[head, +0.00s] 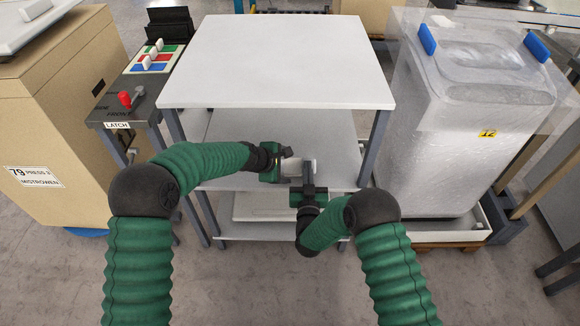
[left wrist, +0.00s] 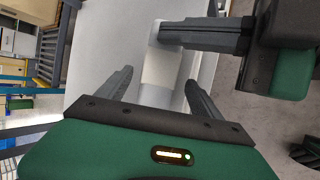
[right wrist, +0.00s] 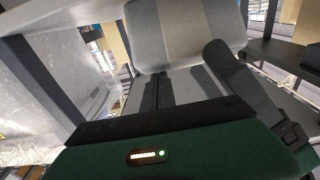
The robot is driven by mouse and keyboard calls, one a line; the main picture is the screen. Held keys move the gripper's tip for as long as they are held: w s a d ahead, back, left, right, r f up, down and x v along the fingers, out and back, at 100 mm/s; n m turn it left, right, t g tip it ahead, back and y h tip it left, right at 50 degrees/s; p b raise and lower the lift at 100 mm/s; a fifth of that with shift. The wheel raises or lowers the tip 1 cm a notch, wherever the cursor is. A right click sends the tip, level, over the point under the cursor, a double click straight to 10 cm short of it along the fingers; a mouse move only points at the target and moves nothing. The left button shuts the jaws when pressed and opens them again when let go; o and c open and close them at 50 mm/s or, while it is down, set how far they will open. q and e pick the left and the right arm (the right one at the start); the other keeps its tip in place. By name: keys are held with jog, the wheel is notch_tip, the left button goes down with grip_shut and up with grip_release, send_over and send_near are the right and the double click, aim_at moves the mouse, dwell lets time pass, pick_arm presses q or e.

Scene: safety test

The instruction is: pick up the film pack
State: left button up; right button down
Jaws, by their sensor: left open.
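The film pack (head: 291,166) is a small pale grey-white piece with a lighter band, in front of the middle shelf. In the left wrist view the pack (left wrist: 160,70) extends away between my left gripper's (left wrist: 160,88) spread fingers, with gaps on both sides. My left gripper (head: 284,164) is open at its left. My right gripper (head: 308,178) is at its right, with a finger across the pack's far end. In the right wrist view the pack (right wrist: 185,35) is large and close beyond my right gripper's fingers (right wrist: 195,75). Whether those fingers grip it is unclear.
A white-topped table (head: 280,60) with lower shelves (head: 275,135) stands around my grippers; its top overhangs behind them. A latch panel (head: 130,100) and a cardboard box (head: 60,130) are at left. A plastic-wrapped bin (head: 470,120) is at right. Floor in front is clear.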

aim_at(291, 168)
pick_arm(q)
jog(key=x, duration=0.5)
jog(key=shift+w+f, duration=0.1)
jog(key=shift+f, duration=0.15)
pick_arm(e)
jog(key=shift+s+d+f, duration=0.1)
jog(key=shift+s+f, duration=0.1)
jog(key=shift+f, duration=0.65)
pick_arm(q)
grip_shut()
jog(key=shift+f, duration=0.2)
pick_arm(e)
jog(key=shift+w+r, duration=0.15)
jog(key=shift+r, duration=0.45)
